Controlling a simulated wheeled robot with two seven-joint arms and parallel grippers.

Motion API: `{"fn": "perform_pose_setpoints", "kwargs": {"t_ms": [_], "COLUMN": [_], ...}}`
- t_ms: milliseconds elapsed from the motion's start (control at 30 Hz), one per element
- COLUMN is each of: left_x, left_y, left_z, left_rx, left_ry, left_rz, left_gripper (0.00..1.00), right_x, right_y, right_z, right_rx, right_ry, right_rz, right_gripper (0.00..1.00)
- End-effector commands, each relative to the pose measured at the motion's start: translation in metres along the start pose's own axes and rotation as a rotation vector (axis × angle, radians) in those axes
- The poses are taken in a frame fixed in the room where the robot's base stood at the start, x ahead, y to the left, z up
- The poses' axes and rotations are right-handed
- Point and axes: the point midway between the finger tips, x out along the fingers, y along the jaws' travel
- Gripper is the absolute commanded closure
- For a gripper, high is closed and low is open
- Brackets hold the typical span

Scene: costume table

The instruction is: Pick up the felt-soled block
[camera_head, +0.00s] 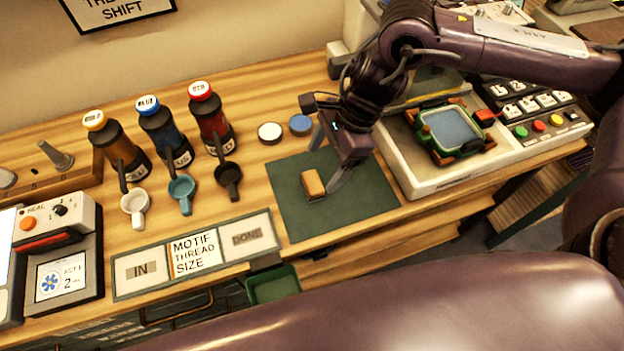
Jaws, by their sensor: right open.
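The felt-soled block (313,184) is a small tan wooden block. It rests on the dark green mat (355,211) near the mat's middle. My right gripper (328,166) points down over the mat. Its two fingers are spread apart and empty. One fingertip is beside the block's right end, and the other is above and behind it. I cannot tell whether either finger touches the block. The block's underside is hidden against the mat. My left gripper is not in view.
Three bottles (165,138) with cups before them stand left. White (270,132) and blue (301,124) discs lie behind the mat. A label strip (195,255) and green bin (273,285) are in front. A machine with a green frame (450,130) stands right.

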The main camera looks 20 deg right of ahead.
Motion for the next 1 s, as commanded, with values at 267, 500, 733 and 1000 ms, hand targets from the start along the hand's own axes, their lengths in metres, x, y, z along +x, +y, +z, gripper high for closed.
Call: {"fn": "perform_pose_setpoints", "kwargs": {"t_ms": [267,500,733,1000], "left_x": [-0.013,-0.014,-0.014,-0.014], "left_y": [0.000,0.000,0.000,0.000], "left_z": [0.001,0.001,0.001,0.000], "left_rx": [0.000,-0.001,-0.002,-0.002], "left_ry": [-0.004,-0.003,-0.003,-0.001], "left_rz": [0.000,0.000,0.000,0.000], "left_gripper": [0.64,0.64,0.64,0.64], "right_x": [0.037,0.057,0.057,0.057], "right_y": [-0.001,-0.002,-0.002,-0.002], "right_z": [-0.003,-0.003,-0.003,-0.003], "right_rx": [0.001,0.001,0.001,0.001], "right_ry": [0.001,-0.001,-0.001,-0.001], "right_rz": [0.002,-0.003,-0.004,-0.004], "right_gripper": [0.22,0.22,0.28,0.64]}}
